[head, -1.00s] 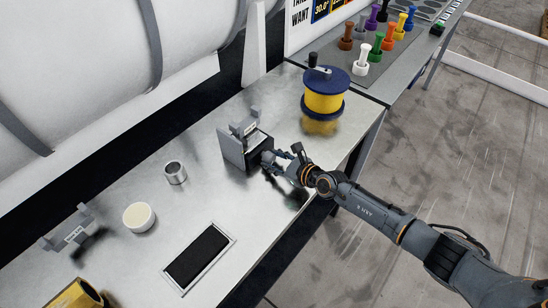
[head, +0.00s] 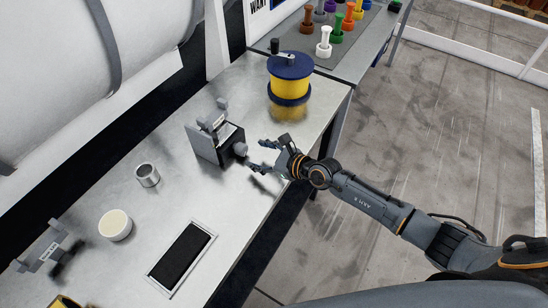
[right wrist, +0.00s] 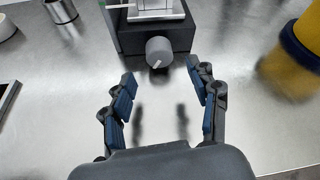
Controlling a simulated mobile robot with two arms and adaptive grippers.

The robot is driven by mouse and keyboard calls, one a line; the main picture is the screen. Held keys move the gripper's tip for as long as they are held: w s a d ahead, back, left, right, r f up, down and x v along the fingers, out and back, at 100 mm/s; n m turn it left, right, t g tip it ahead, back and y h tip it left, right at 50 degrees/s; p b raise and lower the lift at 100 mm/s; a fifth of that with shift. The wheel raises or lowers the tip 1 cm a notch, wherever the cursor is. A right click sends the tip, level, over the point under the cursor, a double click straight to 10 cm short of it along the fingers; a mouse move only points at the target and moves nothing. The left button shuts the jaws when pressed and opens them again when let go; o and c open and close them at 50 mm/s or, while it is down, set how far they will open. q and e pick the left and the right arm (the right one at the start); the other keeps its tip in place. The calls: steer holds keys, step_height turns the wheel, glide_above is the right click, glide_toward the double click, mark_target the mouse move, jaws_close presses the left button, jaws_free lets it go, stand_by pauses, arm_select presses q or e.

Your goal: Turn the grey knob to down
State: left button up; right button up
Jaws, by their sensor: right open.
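The grey knob (head: 240,149) sits on the front of a dark box (head: 207,146) on the metal bench. In the right wrist view the knob (right wrist: 158,52) is round, with a pale mark near its lower edge, slanting slightly to the lower left. My right gripper (head: 260,156) is open and empty, just in front of the knob and apart from it. In the right wrist view its two blue-padded fingers (right wrist: 164,78) are spread, with the knob beyond the gap between them. My left gripper is not in view.
A yellow spool with dark blue flanges (head: 290,85) stands behind and right of the box. A metal cup (head: 147,175), a round white tub (head: 115,224) and a black framed panel (head: 182,256) are to the left. Several coloured pegs (head: 323,43) stand on the far table.

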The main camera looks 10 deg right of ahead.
steer(key=v, duration=0.6)
steer(key=shift+s, duration=0.1)
